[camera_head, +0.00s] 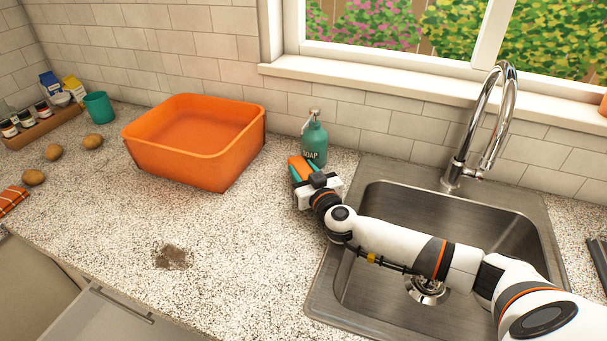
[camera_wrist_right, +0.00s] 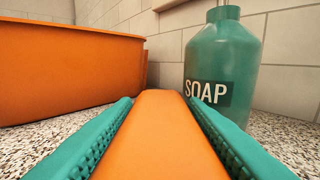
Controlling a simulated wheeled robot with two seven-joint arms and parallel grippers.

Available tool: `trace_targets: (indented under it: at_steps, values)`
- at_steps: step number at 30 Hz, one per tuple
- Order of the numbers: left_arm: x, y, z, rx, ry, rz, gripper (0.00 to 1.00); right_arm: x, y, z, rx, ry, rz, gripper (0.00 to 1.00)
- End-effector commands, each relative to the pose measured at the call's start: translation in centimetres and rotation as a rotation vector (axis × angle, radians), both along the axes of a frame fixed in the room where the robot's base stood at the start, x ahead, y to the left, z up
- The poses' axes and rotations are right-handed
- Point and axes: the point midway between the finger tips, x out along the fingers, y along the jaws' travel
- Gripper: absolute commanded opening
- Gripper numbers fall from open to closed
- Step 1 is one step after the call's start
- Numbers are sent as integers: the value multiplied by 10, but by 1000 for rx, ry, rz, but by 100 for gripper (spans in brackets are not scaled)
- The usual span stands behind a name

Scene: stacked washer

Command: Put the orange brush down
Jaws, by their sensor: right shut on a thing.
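The orange brush (camera_head: 298,163) is between the fingers of my right gripper (camera_head: 300,172), which is shut on it. In the right wrist view the brush (camera_wrist_right: 160,130) is a plain orange bar running forward between the two teal finger pads (camera_wrist_right: 160,138). The gripper is low over the speckled counter, just left of the sink and in front of the green soap bottle. I cannot tell whether the brush touches the counter. My left gripper does not show.
The green soap bottle (camera_head: 315,141) stands close behind the brush. An orange tub (camera_head: 205,172) is to the left. The sink (camera_head: 345,230) lies under my right arm. A dark dirt patch (camera_head: 172,256) marks the counter. The front middle counter is otherwise clear.

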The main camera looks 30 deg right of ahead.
Motion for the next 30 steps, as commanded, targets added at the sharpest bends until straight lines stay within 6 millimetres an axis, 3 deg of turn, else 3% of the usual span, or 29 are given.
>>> trace_targets:
  at_steps: [8, 9, 13, 23, 30]
  values:
    - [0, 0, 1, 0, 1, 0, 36, 0, 0, -1, 1, 1, 0, 12]
    - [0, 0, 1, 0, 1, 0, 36, 0, 0, -2, 1, 1, -1, 42]
    - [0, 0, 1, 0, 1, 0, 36, 0, 0, -1, 1, 0, 0, 60]
    - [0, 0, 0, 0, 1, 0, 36, -1, 0, 2, -1, -1, 1, 60]
    - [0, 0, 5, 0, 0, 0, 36, -41, 3, 0, -2, 4, 2, 60]
